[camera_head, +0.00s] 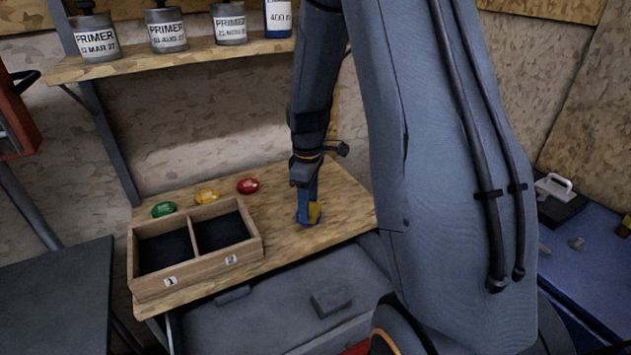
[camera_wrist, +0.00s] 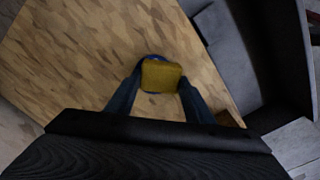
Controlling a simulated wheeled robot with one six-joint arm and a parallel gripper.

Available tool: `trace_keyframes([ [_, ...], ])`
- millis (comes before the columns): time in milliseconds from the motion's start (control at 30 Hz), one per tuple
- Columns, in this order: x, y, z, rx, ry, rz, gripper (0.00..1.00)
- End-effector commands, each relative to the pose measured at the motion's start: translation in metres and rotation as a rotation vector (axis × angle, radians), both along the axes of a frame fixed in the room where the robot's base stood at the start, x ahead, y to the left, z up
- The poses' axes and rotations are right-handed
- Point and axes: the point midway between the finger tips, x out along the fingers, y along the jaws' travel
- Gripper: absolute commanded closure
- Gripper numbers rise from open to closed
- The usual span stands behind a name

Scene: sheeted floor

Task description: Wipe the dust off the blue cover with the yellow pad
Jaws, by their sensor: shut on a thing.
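My gripper (camera_wrist: 160,82) is shut on the yellow pad (camera_wrist: 162,76), which also shows in the head view (camera_head: 315,212). It points down over the wooden bench. Directly below or against the pad is a small rounded blue thing, the blue cover (camera_head: 304,219). In the wrist view only thin blue edges of the cover (camera_wrist: 153,57) show around the pad, which hides most of it. I cannot tell whether pad and cover touch, or see dust on the cover.
Green (camera_head: 164,210), amber (camera_head: 207,196) and red (camera_head: 248,186) covers lie left of my gripper on the bench (camera_head: 290,245). A two-compartment wooden box (camera_head: 200,276), labelled 1 and 2, stands at the front left. A shelf (camera_head: 200,60) with primer cans hangs above.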

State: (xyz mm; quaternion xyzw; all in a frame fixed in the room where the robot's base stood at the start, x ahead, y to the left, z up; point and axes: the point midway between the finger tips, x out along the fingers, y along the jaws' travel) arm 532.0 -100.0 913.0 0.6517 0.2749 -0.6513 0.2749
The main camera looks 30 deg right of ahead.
Motion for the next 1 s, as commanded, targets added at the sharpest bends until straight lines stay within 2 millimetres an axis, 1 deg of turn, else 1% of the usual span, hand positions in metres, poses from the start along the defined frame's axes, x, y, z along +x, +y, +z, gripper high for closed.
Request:
trace_keyframes([
  [67, -0.003, 0.000, 0.000, 0.000, 0.003, 0.000, 0.73],
  [133, -0.002, -0.001, 0.010, 0.000, 0.000, -0.001, 0.73],
  [200, -0.003, -0.004, 0.026, -0.001, -0.001, -0.006, 0.73],
  [367, -0.004, -0.008, 0.039, 0.000, 0.000, -0.014, 0.73],
  [700, -0.004, -0.006, 0.069, 0.001, 0.001, -0.010, 0.73],
  [833, -0.003, -0.005, 0.079, 0.000, 0.000, -0.008, 0.73],
  [1000, -0.002, -0.004, 0.082, 0.000, 0.000, -0.007, 0.73],
])
